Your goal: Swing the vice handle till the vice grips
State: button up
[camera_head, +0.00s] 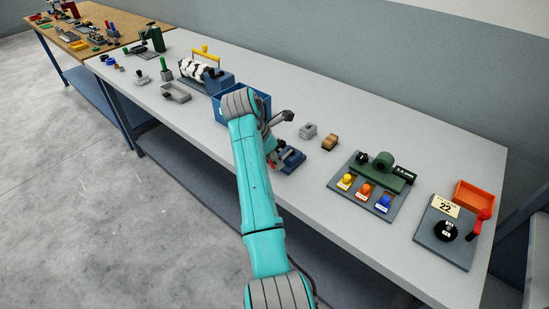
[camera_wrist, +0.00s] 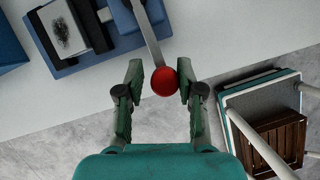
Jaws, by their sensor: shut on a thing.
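The blue vice (camera_head: 291,160) sits near the front edge of the grey bench, partly hidden by my arm in the head view. In the wrist view its blue body (camera_wrist: 122,16) shows at the top left, next to a pale block with a dark patch. My gripper (camera_wrist: 159,78) is shut on this knob, with one finger on each side.
A grey block (camera_head: 308,131) and a brown block (camera_head: 329,142) lie to the right of the vice. A blue bin (camera_head: 262,98) stands behind my arm. A green fixture (camera_head: 382,170) on a dark plate is farther right. A wooden crate (camera_wrist: 275,140) shows below the bench edge.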

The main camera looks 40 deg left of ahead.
jog(key=shift+s+a+r, duration=0.15)
jog(key=shift+a, duration=0.15)
dwell(0.4)
jog(key=o, duration=0.7)
jog(key=shift+r, duration=0.1)
